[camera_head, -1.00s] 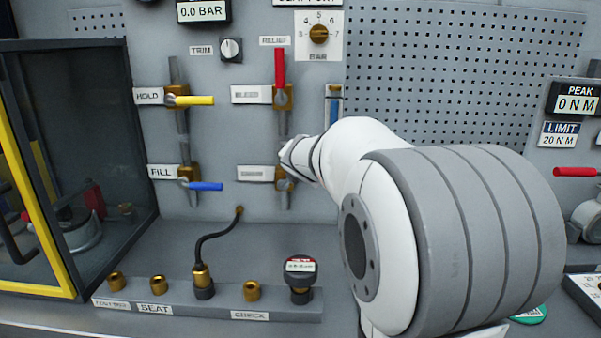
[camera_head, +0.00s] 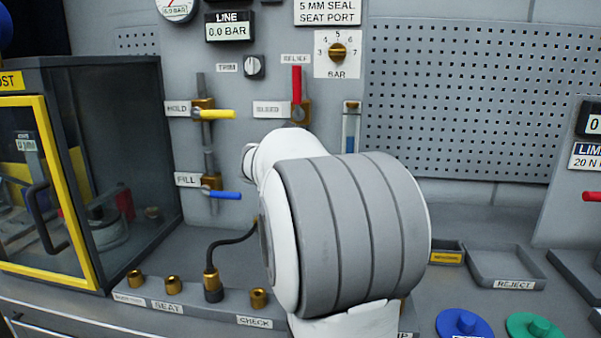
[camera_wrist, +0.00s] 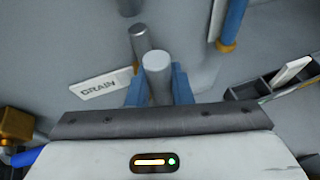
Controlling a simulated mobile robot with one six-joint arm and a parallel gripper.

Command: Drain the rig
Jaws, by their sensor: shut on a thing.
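In the wrist view my gripper (camera_wrist: 157,88) has its two blue fingers shut on a light grey round-ended rod (camera_wrist: 156,66). The rod is beside the white DRAIN label (camera_wrist: 101,89); a darker grey post (camera_wrist: 140,37) stands just behind it. In the head view my arm hides the gripper and the drain valve. The hold valve's yellow handle (camera_head: 217,114) and the fill valve's blue handle (camera_head: 224,195) point right. The red handle (camera_head: 297,80) beside the BLEED label points up. The line readout (camera_head: 229,29) shows 0.0 BAR.
A glass-sided cabinet with a yellow door frame (camera_head: 57,172) stands at left. Below the valves, a port strip (camera_head: 205,308) carries brass fittings and a black hose (camera_head: 228,240).

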